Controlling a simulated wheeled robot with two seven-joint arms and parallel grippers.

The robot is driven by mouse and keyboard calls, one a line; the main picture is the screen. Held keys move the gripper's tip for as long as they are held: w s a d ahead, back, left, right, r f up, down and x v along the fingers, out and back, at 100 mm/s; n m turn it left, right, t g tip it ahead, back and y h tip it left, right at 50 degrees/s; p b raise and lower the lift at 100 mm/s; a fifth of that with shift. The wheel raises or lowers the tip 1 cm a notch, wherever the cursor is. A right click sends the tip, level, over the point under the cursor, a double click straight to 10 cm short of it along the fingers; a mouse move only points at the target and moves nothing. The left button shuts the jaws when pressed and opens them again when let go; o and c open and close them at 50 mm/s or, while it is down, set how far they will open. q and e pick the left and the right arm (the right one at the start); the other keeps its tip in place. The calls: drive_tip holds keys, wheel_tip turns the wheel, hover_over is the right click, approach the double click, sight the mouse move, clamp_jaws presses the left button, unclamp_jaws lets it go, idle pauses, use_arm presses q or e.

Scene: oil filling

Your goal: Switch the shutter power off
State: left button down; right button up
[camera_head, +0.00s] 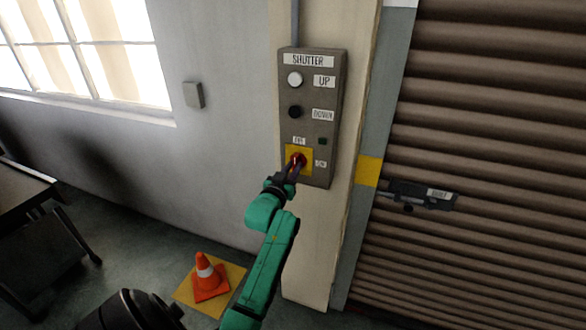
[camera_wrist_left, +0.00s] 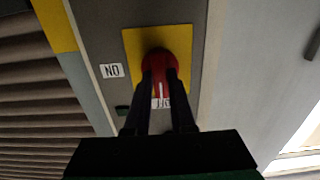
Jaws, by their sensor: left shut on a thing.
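A grey shutter control box (camera_head: 316,128) is fixed to the wall column. It carries a white UP button (camera_head: 294,79), a dark DOWN button (camera_head: 295,112) and, at the bottom, a red knob (camera_head: 299,159) on a yellow plate (camera_head: 291,170). A small dark indicator (camera_head: 323,141) sits right of the knob. My left gripper (camera_head: 294,169) is at the knob with its fingers shut on it. The left wrist view shows the red knob (camera_wrist_left: 158,59) between the two dark fingers (camera_wrist_left: 160,88), with a label partly hidden behind them. My right gripper is not in view.
The brown roller shutter (camera_head: 490,120) fills the right, with a dark latch (camera_head: 423,196) on it. An orange cone (camera_head: 207,279) stands on a yellow floor patch (camera_head: 235,275) below. A dark table (camera_head: 30,190) is at the left edge.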

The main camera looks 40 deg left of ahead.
use_arm(q)
drive_tip(key=c, duration=0.8)
unclamp_jaws()
drive_tip(key=shift+o, duration=0.2)
drive_tip(key=b+v, duration=0.4)
drive_tip(key=v, duration=1)
drive_tip(key=shift+s, duration=0.25)
drive_tip(key=shift+d, duration=0.15)
